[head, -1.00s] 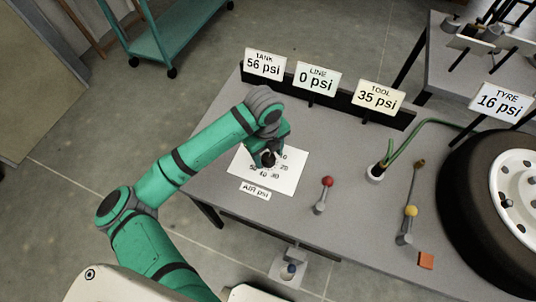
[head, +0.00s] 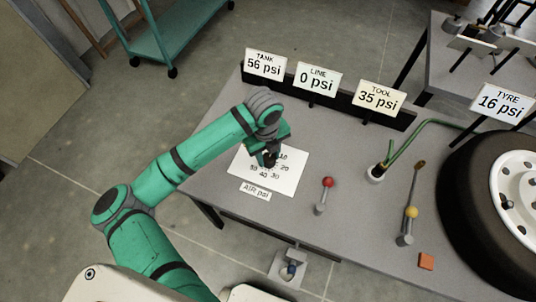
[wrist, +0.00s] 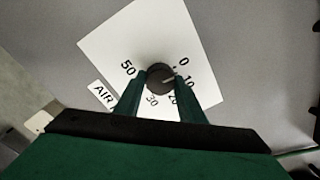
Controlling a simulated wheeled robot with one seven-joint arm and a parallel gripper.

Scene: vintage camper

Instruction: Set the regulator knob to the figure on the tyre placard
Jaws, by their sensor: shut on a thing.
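The regulator knob (wrist: 160,72) is dark and round, with a pale pointer line, in the middle of a white dial sheet (head: 246,175) marked AIR psi. In the wrist view the line points right, roughly between 0 and 10; its exact reading is hard to tell. The 40 is hidden behind a finger there. My gripper (wrist: 160,100) is shut on the knob, one finger on each side. In the head view my gripper (head: 270,157) covers most of the knob. The tyre placard (head: 503,103) at the right reads TYRE 16 psi.
Placards at the back read TANK 56 psi (head: 265,65), LINE 0 psi (head: 317,79) and TOOL 35 psi (head: 379,98). A red-topped lever (head: 327,183) and a yellow-balled lever (head: 410,212) stand to the right. A wheel (head: 470,190) is at the far right.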

